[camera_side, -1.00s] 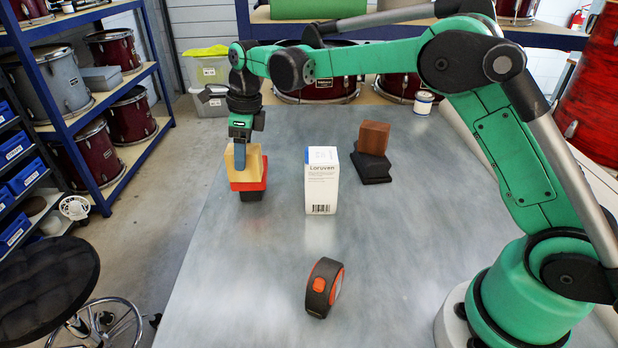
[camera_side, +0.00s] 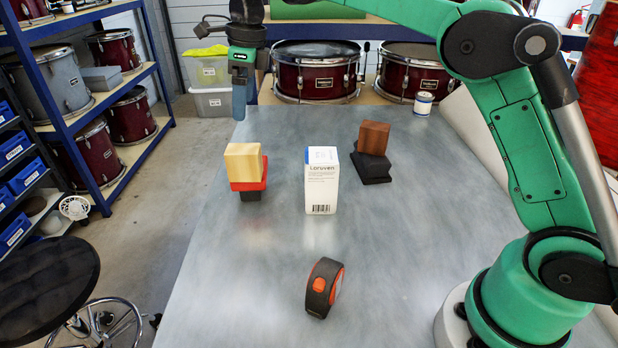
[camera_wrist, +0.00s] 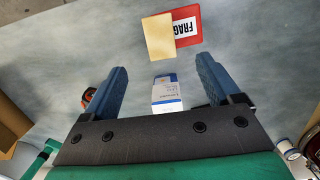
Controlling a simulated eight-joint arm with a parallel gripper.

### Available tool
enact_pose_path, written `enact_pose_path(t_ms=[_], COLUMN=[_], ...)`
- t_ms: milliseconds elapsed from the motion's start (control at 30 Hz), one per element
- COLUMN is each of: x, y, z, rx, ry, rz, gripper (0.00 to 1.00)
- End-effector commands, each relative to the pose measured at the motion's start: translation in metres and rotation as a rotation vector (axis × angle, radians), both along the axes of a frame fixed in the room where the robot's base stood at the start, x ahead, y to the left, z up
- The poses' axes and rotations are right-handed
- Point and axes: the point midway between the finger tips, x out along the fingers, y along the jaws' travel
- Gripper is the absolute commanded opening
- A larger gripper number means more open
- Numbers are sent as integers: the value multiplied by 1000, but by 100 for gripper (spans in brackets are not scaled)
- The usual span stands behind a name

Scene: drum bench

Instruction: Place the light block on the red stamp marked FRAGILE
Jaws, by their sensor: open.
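The light block (camera_side: 243,163) rests on the red stamp (camera_side: 250,185) near the left edge of the bench. In the wrist view the light block (camera_wrist: 158,37) covers part of the red stamp's face (camera_wrist: 186,27), where the letters FRAG show. The block sits off to one side of the stamp and appears to overhang its edge. My gripper (camera_side: 239,102) is above and behind the block in the side view, apart from it. The wrist view shows its two blue fingers (camera_wrist: 160,88) wide apart with nothing gripped between them.
A white box (camera_side: 322,182) stands right of the stamp. A reddish-brown block (camera_side: 374,138) sits on a black stamp (camera_side: 372,168) further right. A tape measure (camera_side: 323,288) stands at the front. A can (camera_side: 423,103) is at the back. Bare bench lies between them.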

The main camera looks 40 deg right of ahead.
Motion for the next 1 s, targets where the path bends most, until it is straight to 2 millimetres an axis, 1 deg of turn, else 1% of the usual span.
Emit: enact_pose_path(t_ms=[100,267,367,467,567,600,667,700,767,800,900,1000], x=[-1,-3,-9,-24,-46,-57,-73,-85,-103,-115,-143,-164], y=[-2,-3,-5,-9,-14,-16,-19,-21,-24,-25,-29,-32], z=[12,21,27,33,35,34,30,26,18,11,-10,-31], rx=[0,-3,-20,-65,-144,-185,-252,-300,-379,-438,-583,-717], ry=[0,-5,-41,-112,-202,-237,-286,-315,-352,-372,-399,-404], rz=[0,17,119,336,634,761,950,1075,1262,1386,1674,1910], gripper=[84,84,84,84,84,84,84,84,84,84,84,84])
